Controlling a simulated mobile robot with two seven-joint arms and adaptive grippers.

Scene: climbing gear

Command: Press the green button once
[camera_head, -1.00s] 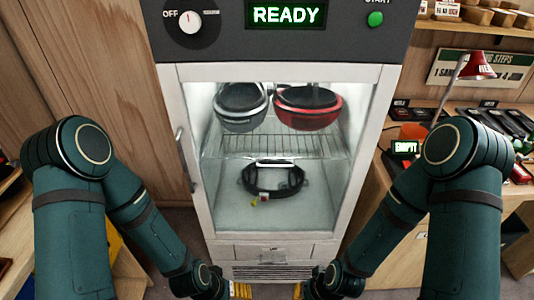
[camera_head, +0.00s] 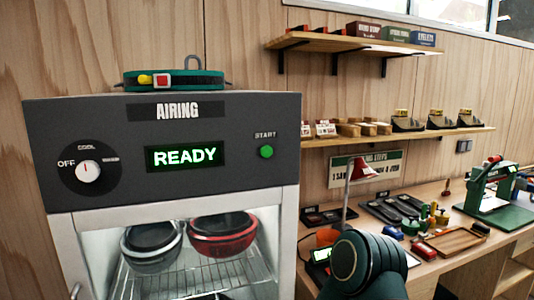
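The green button (camera_head: 266,152), under the label START, is on the right side of the dark control panel (camera_head: 230,122) of the airing cabinet. The panel's display (camera_head: 185,156) reads READY in green. A round white dial (camera_head: 88,171) on the panel's left points up, with OFF marked to its left. Nothing touches the button. Part of my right arm shows at the bottom right of the panel, below and to the right of the button. Neither of my grippers is in view.
The cabinet's glass door shows a grey helmet (camera_head: 152,244) and a red helmet (camera_head: 222,234) on a wire rack. A green strap with a buckle (camera_head: 174,79) lies on top. A workbench (camera_head: 440,262) with tools and a red lamp (camera_head: 362,168) stands at right, shelves above.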

